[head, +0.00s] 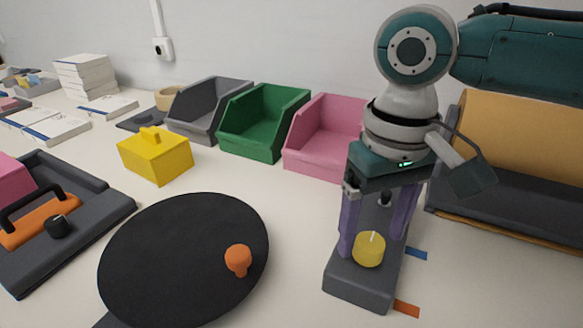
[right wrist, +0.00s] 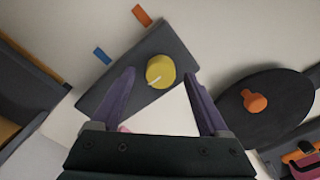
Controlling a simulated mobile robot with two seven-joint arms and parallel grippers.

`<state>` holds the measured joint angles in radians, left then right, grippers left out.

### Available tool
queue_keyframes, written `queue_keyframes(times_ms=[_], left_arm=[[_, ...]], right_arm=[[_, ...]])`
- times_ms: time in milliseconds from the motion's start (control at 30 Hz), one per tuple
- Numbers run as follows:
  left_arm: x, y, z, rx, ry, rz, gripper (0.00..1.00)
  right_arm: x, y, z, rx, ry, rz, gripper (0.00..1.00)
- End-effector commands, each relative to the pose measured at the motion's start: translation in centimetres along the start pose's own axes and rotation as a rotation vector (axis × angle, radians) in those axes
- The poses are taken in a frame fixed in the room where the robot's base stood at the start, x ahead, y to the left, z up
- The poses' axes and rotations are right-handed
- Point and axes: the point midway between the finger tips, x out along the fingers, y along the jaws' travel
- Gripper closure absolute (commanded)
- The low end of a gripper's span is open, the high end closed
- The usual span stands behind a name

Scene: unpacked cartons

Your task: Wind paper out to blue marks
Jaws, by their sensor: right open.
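A yellow knob (head: 369,250) with a white pointer line sits on a dark grey control box (head: 345,284). My right gripper (head: 369,240) is open and points down over the box, a finger on either side of the knob. In the right wrist view the knob (right wrist: 160,71) shows between the open fingertips (right wrist: 160,74), with gaps at both sides. A brown paper roll (head: 520,135) rests in a dark holder (head: 500,205) at the right. A blue mark (head: 416,254) and an orange mark (head: 406,308) lie on the table beside the box. My left gripper is out of view.
A black turntable (head: 170,260) with an orange knob (head: 238,260) stands left of the box. Grey (head: 200,112), green (head: 258,125) and pink (head: 320,140) bins line the back. A yellow box (head: 155,157) and a dark press-like device (head: 100,222) are farther left.

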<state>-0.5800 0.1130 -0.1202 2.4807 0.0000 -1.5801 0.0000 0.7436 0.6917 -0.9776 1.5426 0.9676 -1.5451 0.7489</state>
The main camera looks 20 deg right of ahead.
Motion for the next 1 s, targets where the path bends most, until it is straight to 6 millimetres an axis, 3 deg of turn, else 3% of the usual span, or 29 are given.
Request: queue_keyframes(times_ms=[367,1000], left_arm=[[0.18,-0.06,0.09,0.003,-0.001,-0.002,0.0],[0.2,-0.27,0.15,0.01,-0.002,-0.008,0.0]], right_arm=[[0.73,-0.04,0.0,-0.002,0.001,-0.001,0.23],[0.69,-0.02,-0.01,-0.001,0.001,0.0,0.95]])
